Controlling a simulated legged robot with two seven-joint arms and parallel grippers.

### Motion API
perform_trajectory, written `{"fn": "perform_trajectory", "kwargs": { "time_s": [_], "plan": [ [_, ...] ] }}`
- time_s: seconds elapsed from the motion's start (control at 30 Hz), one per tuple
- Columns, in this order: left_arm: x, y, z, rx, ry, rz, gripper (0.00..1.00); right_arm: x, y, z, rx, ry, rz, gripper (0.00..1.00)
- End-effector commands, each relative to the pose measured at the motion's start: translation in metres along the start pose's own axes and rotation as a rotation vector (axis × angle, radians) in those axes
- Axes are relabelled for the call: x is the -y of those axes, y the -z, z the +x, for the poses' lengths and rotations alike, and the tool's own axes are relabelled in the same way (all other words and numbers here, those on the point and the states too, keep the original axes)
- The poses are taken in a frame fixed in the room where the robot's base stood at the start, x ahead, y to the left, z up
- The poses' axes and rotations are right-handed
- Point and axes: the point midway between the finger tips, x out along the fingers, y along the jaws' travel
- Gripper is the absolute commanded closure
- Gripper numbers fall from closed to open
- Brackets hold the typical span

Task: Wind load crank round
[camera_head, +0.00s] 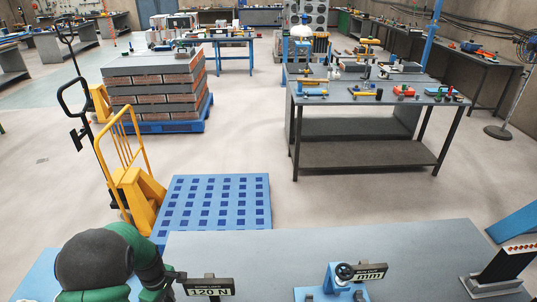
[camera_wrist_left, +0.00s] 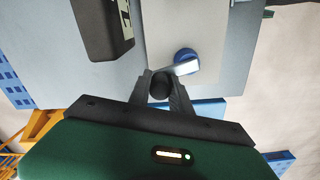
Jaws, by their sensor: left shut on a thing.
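In the left wrist view my left gripper (camera_wrist_left: 160,88) is shut on the dark round knob (camera_wrist_left: 160,84) of the load crank. A pale crank arm (camera_wrist_left: 187,68) runs from the knob to a blue hub (camera_wrist_left: 184,54). In the head view my left arm comes in at the lower left, and the crank cannot be made out there. A dark readout (camera_head: 208,288) showing 120 N stands beside the arm. It also shows in the left wrist view (camera_wrist_left: 101,30). My right gripper is in neither view.
On the grey bench (camera_head: 430,245) stand a blue fixture (camera_head: 333,284) and a second readout marked mm (camera_head: 371,271). A black stand (camera_head: 497,276) is at the right end. The bench top between them is clear. A blue pallet (camera_head: 215,200) and yellow pallet truck (camera_head: 140,190) lie beyond.

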Motion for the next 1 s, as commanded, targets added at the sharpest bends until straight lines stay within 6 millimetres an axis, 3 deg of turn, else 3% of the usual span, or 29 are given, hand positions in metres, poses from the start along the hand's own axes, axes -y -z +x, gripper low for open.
{"fn": "perform_trajectory", "kwargs": {
  "time_s": [0.07, 0.1, 0.27, 0.57, 1.0],
  "plan": [
    [-0.004, -0.006, 0.000, 0.000, -0.001, 0.002, 0.95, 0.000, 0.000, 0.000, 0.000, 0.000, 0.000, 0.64],
    [-0.004, -0.008, 0.000, 0.000, -0.001, 0.000, 0.75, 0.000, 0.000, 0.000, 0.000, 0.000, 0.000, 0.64],
    [-0.003, -0.007, 0.000, 0.000, -0.001, -0.001, 0.55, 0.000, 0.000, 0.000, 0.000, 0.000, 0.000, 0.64],
    [-0.003, -0.006, -0.002, 0.000, 0.000, 0.000, 0.55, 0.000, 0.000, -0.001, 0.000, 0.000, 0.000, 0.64],
    [-0.003, -0.006, -0.044, 0.000, 0.000, 0.000, 0.55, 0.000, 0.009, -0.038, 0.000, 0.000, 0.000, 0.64]
  ]
}}
